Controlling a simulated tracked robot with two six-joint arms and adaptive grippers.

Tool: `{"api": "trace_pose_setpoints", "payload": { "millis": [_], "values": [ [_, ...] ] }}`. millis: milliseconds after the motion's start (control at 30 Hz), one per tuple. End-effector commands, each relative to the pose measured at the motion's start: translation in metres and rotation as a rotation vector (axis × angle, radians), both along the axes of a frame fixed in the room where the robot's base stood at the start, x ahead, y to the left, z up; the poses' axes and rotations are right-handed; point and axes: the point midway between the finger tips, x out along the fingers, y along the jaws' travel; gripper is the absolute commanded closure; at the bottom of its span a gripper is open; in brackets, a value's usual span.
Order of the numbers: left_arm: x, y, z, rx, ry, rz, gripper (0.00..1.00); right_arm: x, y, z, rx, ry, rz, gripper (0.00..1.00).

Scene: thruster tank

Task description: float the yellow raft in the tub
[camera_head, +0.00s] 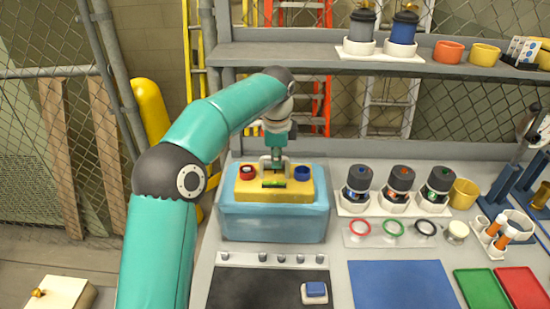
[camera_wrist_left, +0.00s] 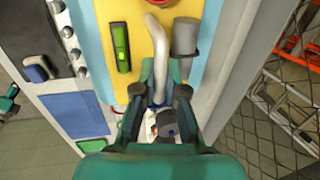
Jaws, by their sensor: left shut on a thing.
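The yellow raft (camera_head: 243,190) is at the top of the light blue tub (camera_head: 272,228) in the head view. It carries a red cup (camera_head: 247,173), a blue cup (camera_head: 302,174) and a green level (camera_head: 274,184). The raft (camera_wrist_left: 138,62) and its green level (camera_wrist_left: 121,47) also show in the wrist view, with a pale bent handle (camera_wrist_left: 156,45). My left gripper (camera_head: 277,163) is over the raft, shut on its handle. I cannot tell whether the raft rests on the water or hangs just above it. My right gripper is not in view.
A shelf (camera_head: 300,55) with canisters and cups stands behind. Right of the tub are several dark-bodied thrusters (camera_head: 398,183) in white holders and coloured rings (camera_head: 393,228). A black mat (camera_head: 265,290) and a blue mat (camera_head: 405,285) lie in front.

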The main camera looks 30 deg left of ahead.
Motion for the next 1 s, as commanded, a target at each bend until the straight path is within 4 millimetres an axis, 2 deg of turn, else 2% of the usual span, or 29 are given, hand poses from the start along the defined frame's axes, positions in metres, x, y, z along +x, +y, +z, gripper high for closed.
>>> {"api": "trace_pose_setpoints", "payload": {
  "millis": [233,267,400,767,867,1000],
  "values": [
    [0.0,0.0,0.0,0.0,0.0,-0.001,1.0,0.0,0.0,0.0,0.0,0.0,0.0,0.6],
    [0.0,0.0,0.0,0.0,0.001,-0.001,0.85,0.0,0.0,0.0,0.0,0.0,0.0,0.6],
    [0.0,0.0,0.0,0.0,0.001,-0.001,0.62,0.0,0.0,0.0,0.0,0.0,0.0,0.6],
    [0.0,-0.001,0.001,0.0,0.001,-0.001,0.61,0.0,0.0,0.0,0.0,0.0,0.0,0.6],
    [-0.001,-0.002,0.008,0.0,-0.001,-0.001,0.61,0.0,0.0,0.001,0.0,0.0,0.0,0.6],
    [-0.004,-0.003,0.028,0.0,-0.003,-0.001,0.61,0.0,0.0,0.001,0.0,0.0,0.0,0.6]
  ]
}}
